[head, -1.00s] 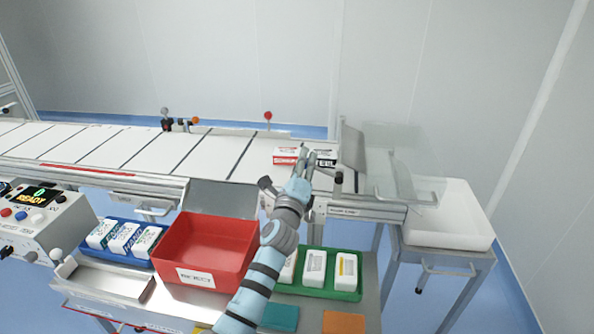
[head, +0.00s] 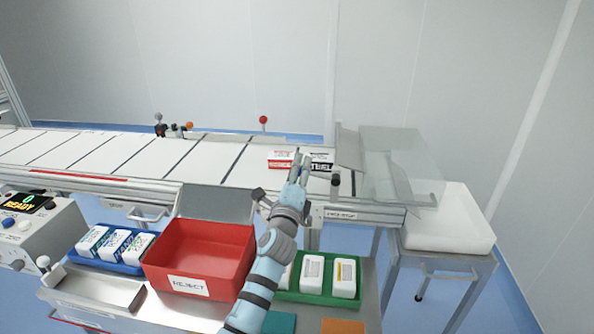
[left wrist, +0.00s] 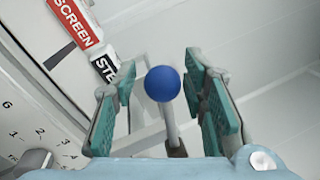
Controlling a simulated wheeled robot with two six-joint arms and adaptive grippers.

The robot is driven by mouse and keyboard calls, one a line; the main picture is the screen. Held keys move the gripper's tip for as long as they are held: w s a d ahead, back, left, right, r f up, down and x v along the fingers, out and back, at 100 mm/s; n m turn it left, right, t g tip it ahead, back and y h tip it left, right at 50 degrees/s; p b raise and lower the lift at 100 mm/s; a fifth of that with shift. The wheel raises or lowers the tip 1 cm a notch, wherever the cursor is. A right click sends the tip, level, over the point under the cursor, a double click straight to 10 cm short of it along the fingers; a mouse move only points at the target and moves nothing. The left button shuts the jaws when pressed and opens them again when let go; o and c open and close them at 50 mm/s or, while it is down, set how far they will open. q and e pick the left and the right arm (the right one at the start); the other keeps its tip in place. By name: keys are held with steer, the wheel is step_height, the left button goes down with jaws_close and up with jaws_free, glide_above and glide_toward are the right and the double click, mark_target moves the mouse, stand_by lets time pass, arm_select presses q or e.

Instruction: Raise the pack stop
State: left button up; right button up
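A blue ball knob (left wrist: 163,84) on a grey rod (left wrist: 170,125) shows between the open fingers of my left gripper (left wrist: 163,105) in the left wrist view. No finger visibly touches the knob. In the head view, my left gripper (head: 300,160) is over the right end of the conveyor, in front of two packs. A dark upright post (head: 335,180) stands just right of it; I cannot tell whether it belongs to the knob. A label (head: 340,214), apparently reading PACK STOP, is on the conveyor's front rail below. My right gripper is out of view.
A red-and-white pack (head: 281,160) and a black-and-white pack (head: 321,161) lie on the conveyor (head: 215,160). A clear guard (head: 400,160) stands to the right, before a white bin (head: 455,225). A red reject bin (head: 205,250) and a green tray (head: 315,297) are in front.

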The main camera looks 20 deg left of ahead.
arm_select(q)
steer(key=v, duration=1.2)
